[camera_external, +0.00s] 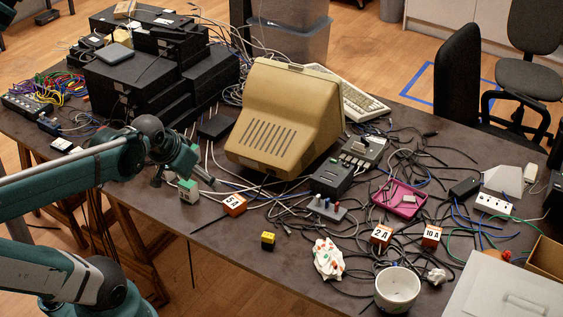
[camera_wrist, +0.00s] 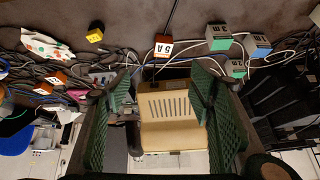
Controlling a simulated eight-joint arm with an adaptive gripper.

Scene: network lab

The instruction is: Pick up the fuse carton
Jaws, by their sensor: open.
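Several small orange cartons with white labels are on the dark table. The "5 A" carton (camera_external: 234,205) is nearest my gripper and shows at top centre in the wrist view (camera_wrist: 163,46). The "2 A" carton (camera_external: 381,236) and "10 A" carton (camera_external: 431,236) are farther right; in the wrist view orange cartons (camera_wrist: 57,79) show at left. I cannot tell which is the fuse carton. My gripper (camera_external: 186,180) is open and empty above the table, left of the "5 A" carton. Its green fingers (camera_wrist: 160,88) stand wide apart in the wrist view, with the beige monitor showing between them.
A beige monitor (camera_external: 275,115) stands behind the "5 A" carton. Loose cables run around the cartons. A green-and-white block (camera_external: 188,192) is beside my gripper. A yellow block (camera_external: 268,239), a crumpled white packet (camera_external: 327,259) and a white bowl (camera_external: 397,289) are near the front edge.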

